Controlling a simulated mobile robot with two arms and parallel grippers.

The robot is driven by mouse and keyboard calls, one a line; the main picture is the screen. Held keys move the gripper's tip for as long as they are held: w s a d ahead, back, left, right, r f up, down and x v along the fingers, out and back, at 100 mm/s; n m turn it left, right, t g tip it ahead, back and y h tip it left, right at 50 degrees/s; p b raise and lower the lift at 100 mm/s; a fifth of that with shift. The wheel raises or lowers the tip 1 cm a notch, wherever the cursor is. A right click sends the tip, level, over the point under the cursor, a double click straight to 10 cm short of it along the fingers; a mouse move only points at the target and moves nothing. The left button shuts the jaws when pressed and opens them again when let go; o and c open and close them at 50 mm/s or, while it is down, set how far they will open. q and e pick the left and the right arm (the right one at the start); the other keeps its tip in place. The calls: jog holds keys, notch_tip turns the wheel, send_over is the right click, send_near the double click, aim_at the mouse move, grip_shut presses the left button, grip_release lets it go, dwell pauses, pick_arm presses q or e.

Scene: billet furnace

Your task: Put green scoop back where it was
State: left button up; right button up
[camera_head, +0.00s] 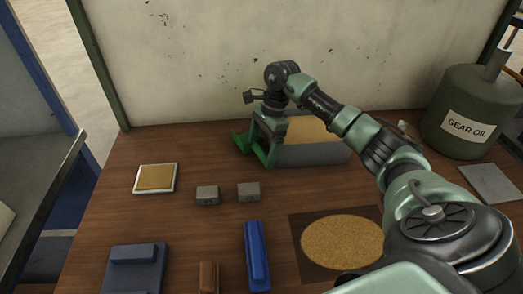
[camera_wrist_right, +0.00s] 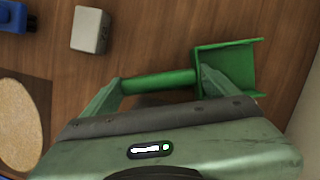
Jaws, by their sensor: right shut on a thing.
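The green scoop (camera_head: 242,141) is at the left end of the grey bin (camera_head: 313,155), low over the table or on it; I cannot tell which. My right gripper (camera_head: 263,150) is shut on the scoop and points down. In the right wrist view, the scoop's round handle (camera_wrist_right: 160,83) runs between the fingers of my right gripper (camera_wrist_right: 157,90), and its square pan (camera_wrist_right: 228,66) lies to the right. The pan looks empty there. My gripper hides part of the scoop and the bin's left end in the head view. My left gripper is not in view.
Two grey blocks (camera_head: 207,195) (camera_head: 248,192) stand left of the bin. A tan-filled tray (camera_head: 139,190), a blue bar (camera_head: 257,258) and a round cork-like mat (camera_head: 342,242) lie around. A gear oil can (camera_head: 472,105) stands right. A wall closes the back.

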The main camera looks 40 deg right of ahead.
jog(key=shift+f, duration=0.8)
jog(key=o, duration=1.4)
jog(key=shift+r, duration=0.25)
jog(key=shift+d+r, duration=0.1)
jog(key=shift+r, duration=0.15)
jog(key=b+v, duration=0.2)
jog(key=v, duration=0.9)
jog(key=shift+r, duration=0.1)
